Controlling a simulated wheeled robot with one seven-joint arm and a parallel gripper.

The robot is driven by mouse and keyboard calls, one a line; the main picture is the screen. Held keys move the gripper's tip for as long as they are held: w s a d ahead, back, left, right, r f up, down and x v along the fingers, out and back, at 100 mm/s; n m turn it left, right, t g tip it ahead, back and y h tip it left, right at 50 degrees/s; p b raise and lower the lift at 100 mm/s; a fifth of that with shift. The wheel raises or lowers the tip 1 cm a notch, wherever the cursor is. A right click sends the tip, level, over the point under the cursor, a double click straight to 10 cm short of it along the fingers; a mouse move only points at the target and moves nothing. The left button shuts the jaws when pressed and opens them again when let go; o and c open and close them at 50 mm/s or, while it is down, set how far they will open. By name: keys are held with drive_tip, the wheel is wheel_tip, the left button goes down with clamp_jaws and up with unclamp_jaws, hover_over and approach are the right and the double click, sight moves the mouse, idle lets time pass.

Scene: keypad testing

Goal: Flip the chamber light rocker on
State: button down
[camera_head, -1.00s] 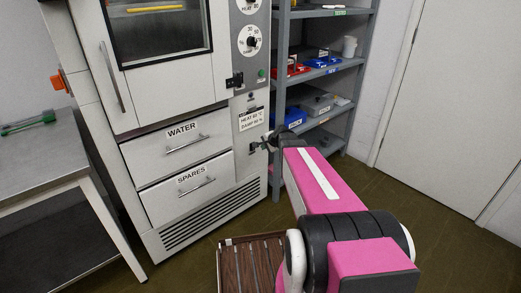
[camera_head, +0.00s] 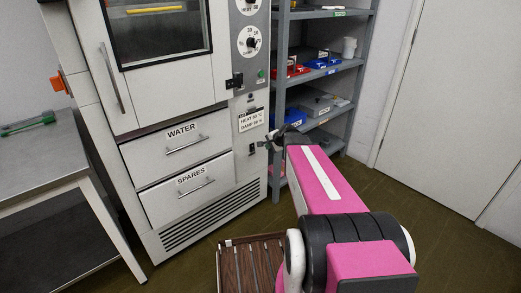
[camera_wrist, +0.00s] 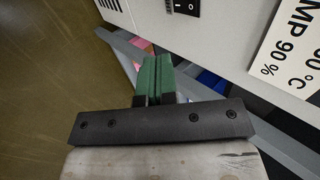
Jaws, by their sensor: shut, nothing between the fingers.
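The black rocker (camera_wrist: 187,7) sits on the white cabinet panel at the top edge of the wrist view, partly cut off, with white marks on its face. In the head view it is a small dark switch (camera_head: 252,148) below the HEAT/DAMP label. I cannot tell which way it is tipped. My gripper (camera_wrist: 155,68) has green fingertips pressed together with nothing between them. In the wrist view the tips are below and left of the rocker, apart from it. In the head view my gripper (camera_head: 267,142) is just right of the rocker, near the panel's right edge.
The white label (camera_wrist: 289,55) is right of the rocker. The cabinet (camera_head: 200,218) has WATER and SPARES drawers. A grey shelf unit (camera_head: 318,68) with bins stands close on the right. A steel table (camera_head: 40,160) is at left, and a slatted brown crate (camera_head: 232,241) is on the floor.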

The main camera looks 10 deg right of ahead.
sight(252, 148)
drive_tip(key=shift+s+f, duration=0.1)
drive_tip(key=shift+f, duration=0.3)
drive_tip(key=shift+w+a+r+x, duration=0.15)
drive_tip(key=shift+w+r+x, duration=0.15)
drive_tip(key=shift+x, duration=1.85)
drive_tip(key=shift+w+a+r+x, duration=0.15)
drive_tip(key=shift+w+r+x, duration=0.15)
drive_tip(key=shift+x, duration=1.9)
drive_tip(key=shift+w+a+r+x, duration=0.15)
drive_tip(key=shift+w+r+x, duration=0.15)
drive_tip(key=shift+x, duration=1.85)
